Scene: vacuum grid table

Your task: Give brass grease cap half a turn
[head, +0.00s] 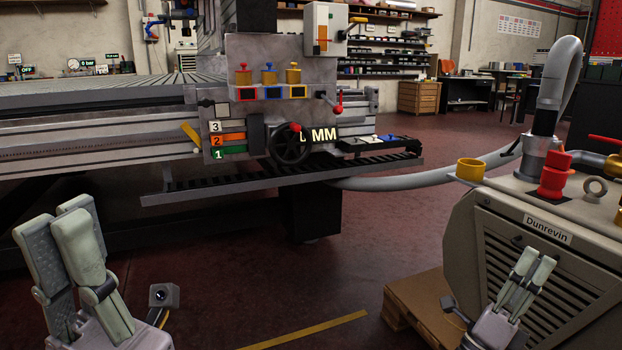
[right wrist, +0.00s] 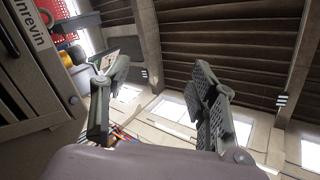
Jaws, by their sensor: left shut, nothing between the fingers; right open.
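I cannot tell which one is the grease cap. My left gripper (head: 57,220) is shut and empty at the lower left, well short of the carriage. My right gripper (head: 535,258) is open and empty in front of the pump cabinet; it also shows open in the right wrist view (right wrist: 162,78).
The carriage bears a black handwheel (head: 290,146), a red-ended lever (head: 337,104) and a slatted ledge (head: 225,184). At right stands the Dunrevin cabinet (head: 470,245) with a yellow cup (head: 470,169), red fitting (head: 555,174) and thick grey hose (head: 420,180). Open floor lies between.

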